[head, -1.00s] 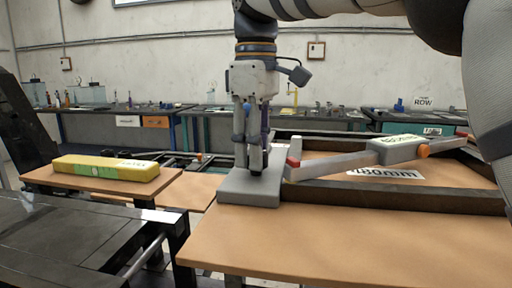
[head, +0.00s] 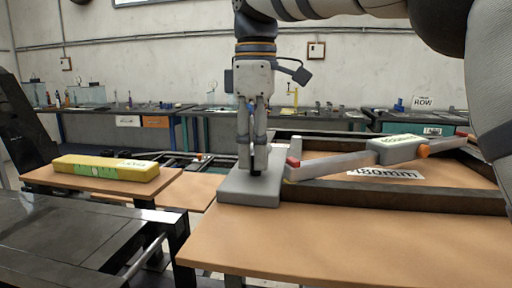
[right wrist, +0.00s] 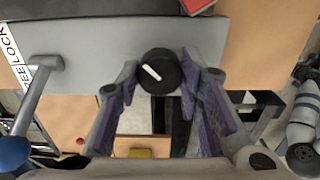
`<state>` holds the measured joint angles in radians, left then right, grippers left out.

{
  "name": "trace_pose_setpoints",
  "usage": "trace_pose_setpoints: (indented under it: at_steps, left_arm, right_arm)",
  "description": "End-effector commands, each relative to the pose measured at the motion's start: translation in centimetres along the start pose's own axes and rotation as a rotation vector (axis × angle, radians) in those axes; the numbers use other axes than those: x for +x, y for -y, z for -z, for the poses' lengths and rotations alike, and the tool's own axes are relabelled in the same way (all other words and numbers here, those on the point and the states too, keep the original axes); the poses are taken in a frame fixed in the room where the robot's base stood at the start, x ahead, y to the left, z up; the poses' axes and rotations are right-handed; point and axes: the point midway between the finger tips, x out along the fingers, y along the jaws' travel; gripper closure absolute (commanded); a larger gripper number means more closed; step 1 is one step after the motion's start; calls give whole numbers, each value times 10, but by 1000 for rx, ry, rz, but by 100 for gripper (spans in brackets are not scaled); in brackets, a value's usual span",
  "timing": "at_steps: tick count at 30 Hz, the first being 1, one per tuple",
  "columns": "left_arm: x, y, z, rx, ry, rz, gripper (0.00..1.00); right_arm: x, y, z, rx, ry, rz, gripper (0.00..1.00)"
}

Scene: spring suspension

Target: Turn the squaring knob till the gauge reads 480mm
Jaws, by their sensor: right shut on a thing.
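The squaring knob (right wrist: 158,72) is a black round knob with a white pointer mark. It sits on a grey block (head: 236,189), whose grey surface also fills the upper part of the right wrist view. My right gripper (head: 254,168) points straight down over the block, and in the right wrist view its fingers (right wrist: 159,66) are shut on the knob's sides. The gauge (head: 401,142) is a pale green display on a grey bar; its digits are too small to read. A white label (head: 385,174) reading 480mm lies inside the dark frame. My left gripper is out of view.
In the right wrist view, a lever (right wrist: 35,90) with a blue ball stands beside a partly cut label. A yellow level (head: 106,168) lies on the left board. The dark frame (head: 400,201) holds the bar on the right. The wooden tabletop (head: 350,240) is clear in front.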

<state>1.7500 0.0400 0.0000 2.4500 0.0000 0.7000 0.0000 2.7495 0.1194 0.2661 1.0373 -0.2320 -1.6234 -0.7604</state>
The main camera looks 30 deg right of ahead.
Motion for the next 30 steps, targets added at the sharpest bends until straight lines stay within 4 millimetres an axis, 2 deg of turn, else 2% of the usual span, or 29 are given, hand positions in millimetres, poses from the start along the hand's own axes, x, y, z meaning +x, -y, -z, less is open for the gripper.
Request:
trace_pose_setpoints:
  at_steps: [2, 3, 5, 14, 17, 23, 30]
  left_arm:
    - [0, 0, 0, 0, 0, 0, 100]
    - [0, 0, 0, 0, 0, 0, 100]
    - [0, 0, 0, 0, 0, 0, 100]
    - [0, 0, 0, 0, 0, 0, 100]
    - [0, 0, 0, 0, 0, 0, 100]
    - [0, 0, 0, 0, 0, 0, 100]
    - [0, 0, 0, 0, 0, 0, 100]
  right_arm:
    - [-1, 0, 0, 0, -2, -1, 94]
    - [-1, 0, 0, 0, -2, -1, 57]
    - [-1, 0, 0, 0, -2, -1, 46]
    - [-2, 0, 0, 1, -1, -1, 46]
    - [-14, -1, 1, 2, -2, -4, 46]
    - [-53, 0, 1, 2, -3, -4, 46]
    - [-72, 0, -1, 6, -2, -1, 46]
